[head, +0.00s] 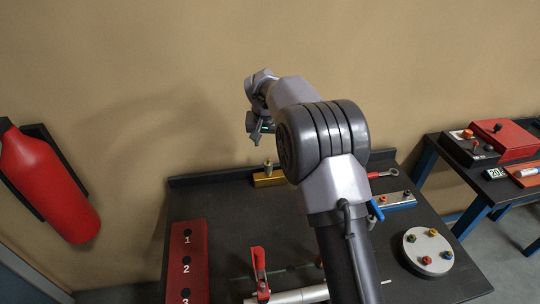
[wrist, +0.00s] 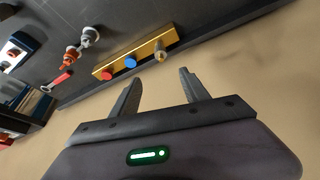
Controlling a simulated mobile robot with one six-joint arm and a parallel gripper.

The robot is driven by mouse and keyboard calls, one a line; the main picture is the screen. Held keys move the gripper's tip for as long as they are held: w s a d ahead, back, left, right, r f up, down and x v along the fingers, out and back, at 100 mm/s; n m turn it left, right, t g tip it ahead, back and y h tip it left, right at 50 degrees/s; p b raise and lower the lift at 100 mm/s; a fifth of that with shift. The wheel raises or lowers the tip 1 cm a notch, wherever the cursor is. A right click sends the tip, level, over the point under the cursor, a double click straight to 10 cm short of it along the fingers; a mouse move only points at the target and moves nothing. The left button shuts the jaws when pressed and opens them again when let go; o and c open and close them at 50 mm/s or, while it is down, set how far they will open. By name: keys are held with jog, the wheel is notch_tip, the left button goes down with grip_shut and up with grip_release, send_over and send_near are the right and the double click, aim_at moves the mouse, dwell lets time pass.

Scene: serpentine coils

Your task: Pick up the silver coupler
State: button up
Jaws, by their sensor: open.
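A brass-coloured bar (wrist: 138,54) lies along the back of the dark bench, with a red fitting (wrist: 107,75), a blue fitting (wrist: 130,62) and a greyish metal one, which looks like the silver coupler (wrist: 160,54). In the head view the bar (head: 264,181) is partly hidden behind my arm, and the coupler (head: 268,167) stands up at its visible end. My gripper (wrist: 160,80) is open and empty. In the head view my gripper (head: 256,132) is above the bar, apart from it. In the wrist view the coupler appears beyond the gap between the fingers.
A red numbered strip (head: 188,262) and a red-handled clamp (head: 259,272) are at the bench's front left. A round plate with coloured knobs (head: 428,250) is at right. A wrench (head: 384,174) lies behind. The wall is close behind the bench. A red cylinder (head: 48,185) hangs left.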

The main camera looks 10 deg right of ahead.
aim_at(268, 161)
jog(key=b+x, duration=0.3)
jog(key=x, duration=1.3)
jog(key=shift+a+f, duration=0.15)
jog(key=shift+f, duration=0.2)
jog(key=shift+s+r, duration=0.1)
jog(key=shift+c, duration=0.2)
grip_shut()
